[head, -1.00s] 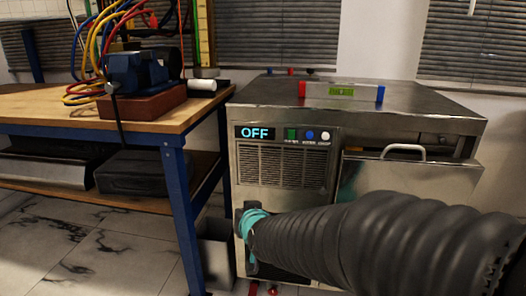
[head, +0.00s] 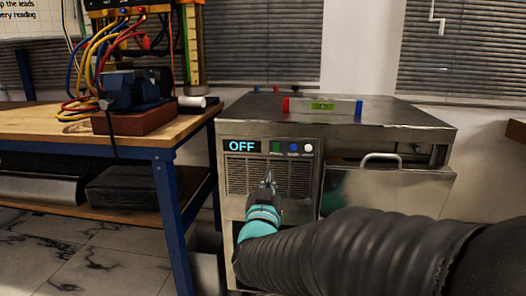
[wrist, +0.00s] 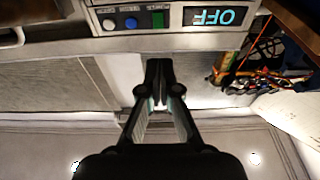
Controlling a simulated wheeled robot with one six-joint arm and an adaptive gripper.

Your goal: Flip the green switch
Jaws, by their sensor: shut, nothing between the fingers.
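The green switch (head: 277,147) is on the front panel of the metal cabinet, just right of a display (head: 241,146) reading OFF. In the wrist view, which is upside down, the green switch (wrist: 158,20) is just left of the display (wrist: 217,17). My gripper (head: 268,178) is in front of the vented panel, a little below the switch and apart from it. In the wrist view my gripper (wrist: 158,68) is shut and empty, its fingertips pointing toward the panel.
A blue button (head: 293,148) and a white button (head: 308,148) sit right of the green switch. A wooden bench (head: 50,125) with cables and a blue vise stands at the left. A level (head: 322,106) lies on the metal cabinet (head: 390,125).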

